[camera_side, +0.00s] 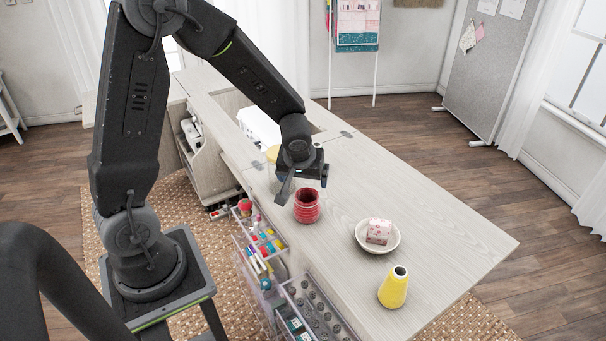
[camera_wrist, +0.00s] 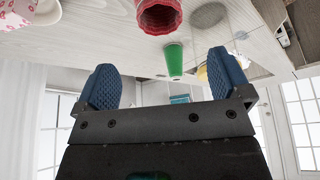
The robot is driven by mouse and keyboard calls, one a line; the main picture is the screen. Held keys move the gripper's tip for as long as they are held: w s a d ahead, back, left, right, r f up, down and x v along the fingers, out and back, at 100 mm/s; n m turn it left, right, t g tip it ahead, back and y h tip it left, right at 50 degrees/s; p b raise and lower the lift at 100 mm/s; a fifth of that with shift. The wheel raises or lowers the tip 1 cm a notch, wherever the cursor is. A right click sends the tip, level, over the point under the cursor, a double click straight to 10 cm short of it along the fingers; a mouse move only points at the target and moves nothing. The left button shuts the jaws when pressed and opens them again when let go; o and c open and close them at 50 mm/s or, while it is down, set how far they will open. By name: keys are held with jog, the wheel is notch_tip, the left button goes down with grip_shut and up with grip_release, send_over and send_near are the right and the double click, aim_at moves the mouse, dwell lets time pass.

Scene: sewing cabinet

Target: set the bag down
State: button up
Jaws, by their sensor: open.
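The bag appears to be the small pink-and-white patterned bundle (camera_side: 379,230). It sits in a shallow white bowl (camera_side: 362,239) on the table, right of the red jar. In the wrist view, pink-and-white patterned cloth (camera_wrist: 17,10) shows at the upper left, cut off by the frame edge. My gripper (camera_side: 300,187) is above the table by the red jar, well left of the bowl. In the wrist view my gripper (camera_wrist: 163,62) has its two blue pads wide apart with nothing held between them.
A red ribbed jar (camera_side: 307,206) stands close below my gripper; it also shows in the wrist view (camera_wrist: 159,15). A yellow cone (camera_side: 394,287) stands near the front of the tabletop (camera_side: 430,225). A clear drawer unit (camera_side: 315,311) adjoins the near side. The right tabletop is clear.

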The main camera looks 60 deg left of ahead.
jog(key=s+d+r+m+t+h, duration=0.1)
jog(key=s+d+r+m, duration=0.3)
jog(key=s+r, duration=0.4)
jog(key=s+d+r+m+t+h, duration=0.1)
jog(key=s+d+r+m+h, duration=0.1)
jog(key=s+d+r+m, duration=0.3)
jog(key=s+d+r, duration=0.2)
jog(key=s+r, duration=0.2)
jog(key=r, duration=0.1)
jog(key=shift+r, duration=0.15)
